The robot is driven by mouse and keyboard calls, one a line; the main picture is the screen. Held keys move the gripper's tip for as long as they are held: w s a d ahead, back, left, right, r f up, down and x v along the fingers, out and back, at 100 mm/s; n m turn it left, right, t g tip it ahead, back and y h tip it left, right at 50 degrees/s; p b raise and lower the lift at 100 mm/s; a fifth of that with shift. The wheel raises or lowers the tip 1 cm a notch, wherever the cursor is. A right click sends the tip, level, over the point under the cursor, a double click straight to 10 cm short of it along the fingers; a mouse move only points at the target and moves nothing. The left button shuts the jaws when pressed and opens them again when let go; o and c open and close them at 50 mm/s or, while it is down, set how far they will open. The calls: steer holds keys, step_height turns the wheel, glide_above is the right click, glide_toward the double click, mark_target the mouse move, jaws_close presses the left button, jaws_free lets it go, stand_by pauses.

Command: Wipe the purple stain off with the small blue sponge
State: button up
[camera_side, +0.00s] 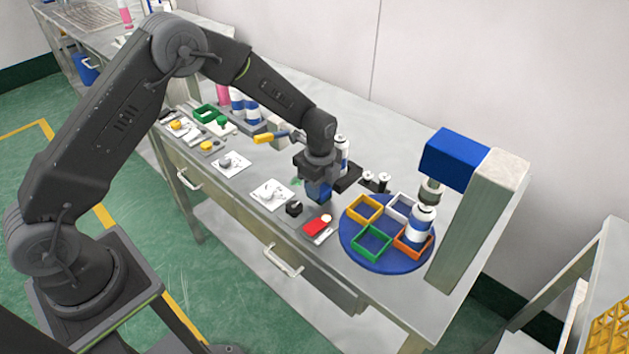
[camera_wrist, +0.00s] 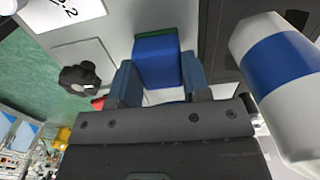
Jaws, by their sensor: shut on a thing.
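My gripper (camera_side: 318,181) is shut on the small blue sponge (camera_wrist: 157,63). In the wrist view the sponge is a blue block with a dark green far edge, held between two blue-grey fingers. In the side view the sponge (camera_side: 319,192) shows below my gripper, low over the bench top. I cannot tell if it touches the surface. No purple stain shows in either view; it may be hidden under the sponge or gripper.
A white can with a blue band (camera_wrist: 284,66) stands close to the right of my gripper in the wrist view. A black object (camera_side: 294,208) and a red item (camera_side: 316,226) lie nearby. A blue turntable (camera_side: 352,248) with coloured square holders stands right, beside a blue-headed press (camera_side: 455,158).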

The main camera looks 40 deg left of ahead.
steer(key=shift+d, duration=1.5)
steer(key=shift+s+a+f, duration=0.1)
steer(key=shift+a+f, duration=0.1)
steer(key=shift+a, duration=0.7)
steer(key=shift+s+a+f, duration=0.1)
steer(key=shift+a+f, duration=0.1)
steer(key=shift+a, duration=0.7)
steer(key=shift+a+r, duration=0.1)
steer(key=shift+a, duration=1.3)
steer(key=shift+w+d+r, duration=0.1)
steer(key=shift+w+r, duration=0.05)
steer(key=shift+r, duration=3.1)
